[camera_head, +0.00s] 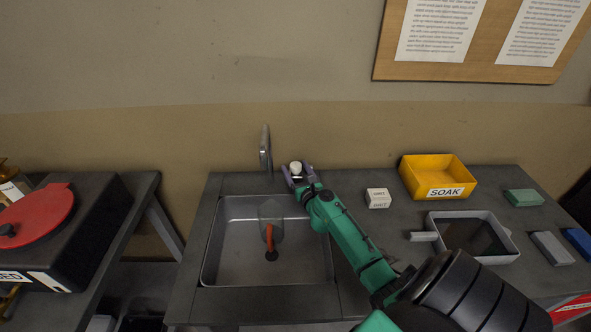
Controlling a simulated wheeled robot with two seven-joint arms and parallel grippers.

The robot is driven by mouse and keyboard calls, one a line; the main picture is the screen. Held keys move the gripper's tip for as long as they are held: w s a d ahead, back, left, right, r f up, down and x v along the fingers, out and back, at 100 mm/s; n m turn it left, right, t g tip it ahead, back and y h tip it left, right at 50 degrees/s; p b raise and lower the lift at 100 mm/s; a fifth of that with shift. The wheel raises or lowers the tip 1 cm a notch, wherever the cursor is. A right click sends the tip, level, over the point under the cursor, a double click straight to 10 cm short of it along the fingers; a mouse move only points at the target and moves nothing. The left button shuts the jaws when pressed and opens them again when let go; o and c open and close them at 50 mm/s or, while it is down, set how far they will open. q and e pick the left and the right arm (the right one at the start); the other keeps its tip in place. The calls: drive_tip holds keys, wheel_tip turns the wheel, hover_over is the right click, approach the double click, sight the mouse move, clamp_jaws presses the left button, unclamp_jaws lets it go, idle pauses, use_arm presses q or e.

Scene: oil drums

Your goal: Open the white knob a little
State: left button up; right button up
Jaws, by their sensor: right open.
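The white knob (296,168) stands on the counter behind the sink, just right of the grey faucet (265,152). My right gripper (297,174) is at the knob, with its purple fingers apart on either side of it. Whether the fingers touch the knob cannot be told. My right arm reaches in from the lower right and covers part of the sink's right edge. My left gripper is not in view.
The sink (225,262) holds a clear container (271,214) and an orange object (269,236). Right of my arm are a white block (378,198), a yellow SOAK bin (437,170) and a grey tray (434,224). A red-lidded black unit (85,222) stands left.

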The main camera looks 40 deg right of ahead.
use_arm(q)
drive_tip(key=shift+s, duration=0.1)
use_arm(e)
drive_tip(key=shift+w+d+r, duration=0.1)
drive_tip(key=shift+w, duration=0.15)
clamp_jaws()
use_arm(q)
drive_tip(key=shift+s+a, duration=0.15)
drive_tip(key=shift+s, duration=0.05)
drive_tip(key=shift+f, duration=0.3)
use_arm(e)
drive_tip(key=shift+n+y, duration=0.4)
drive_tip(key=shift+y, duration=0.2)
drive_tip(key=n+y+b, duration=0.1)
drive_tip(key=t+y+b, duration=0.1)
drive_tip(key=shift+d+f+n+y, duration=0.1)
drive_tip(key=shift+f+n+y, duration=0.15)
drive_tip(key=shift+n+y, duration=0.15)
drive_tip(key=n+y+b, duration=0.2)
drive_tip(key=y+b, duration=0.1)
drive_tip(key=shift+y, duration=0.3)
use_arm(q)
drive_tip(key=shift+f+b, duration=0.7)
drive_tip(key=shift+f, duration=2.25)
use_arm(e)
drive_tip(key=shift+r+n+y, duration=0.15)
drive_tip(key=shift+n+y, duration=0.55)
drive_tip(key=shift+y, duration=0.1)
